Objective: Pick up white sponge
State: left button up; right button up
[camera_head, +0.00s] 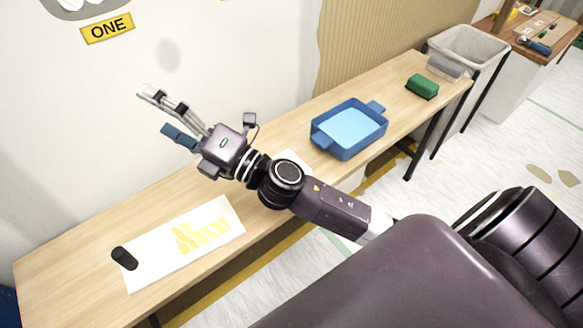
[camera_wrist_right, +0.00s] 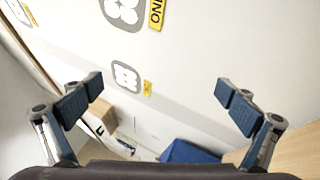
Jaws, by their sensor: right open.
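I cannot clearly make out a white sponge in either view. In the head view, a small white patch (camera_head: 293,158) shows just behind my right arm on the bench, partly hidden, and I cannot tell what it is. My right gripper (camera_head: 160,116) is open and empty, raised above the bench near the wall. In the right wrist view its two blue-padded fingers (camera_wrist_right: 158,100) are wide apart with nothing between them. My left gripper is in neither view.
The long wooden bench (camera_head: 75,243) holds a white sheet with yellow lettering (camera_head: 155,258), a black object (camera_head: 124,258), a blue tray with light-blue content (camera_head: 347,152) and a green block (camera_head: 422,87). A grey bin (camera_head: 478,46) stands at the far end. The wall lies behind.

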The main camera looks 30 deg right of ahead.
jog(key=s+a+f+n+g+y, duration=0.1)
jog(key=s+a+n+g+y, duration=0.2)
jog(key=a+n+g+y, duration=0.65)
jog(key=n+g+h, duration=0.9)
jog(key=n+h, duration=0.9)
jog(key=h, duration=0.3)
send_over(292, 163)
jog(key=f, duration=2)
jog(key=shift+w+a, duration=0.15)
jog(key=shift+w, duration=0.1)
jog(key=shift+d+f, duration=0.2)
jog(key=shift+d, duration=0.1)
jog(key=f, duration=0.7)
jog(key=shift+s+a+b, duration=0.25)
jog(key=shift+s+b, duration=0.05)
jog(key=shift+f, duration=0.2)
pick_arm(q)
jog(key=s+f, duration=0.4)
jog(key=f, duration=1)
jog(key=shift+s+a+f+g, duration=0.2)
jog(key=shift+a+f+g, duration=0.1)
pick_arm(e)
jog(key=shift+r, duration=0.1)
jog(key=c, duration=1.1)
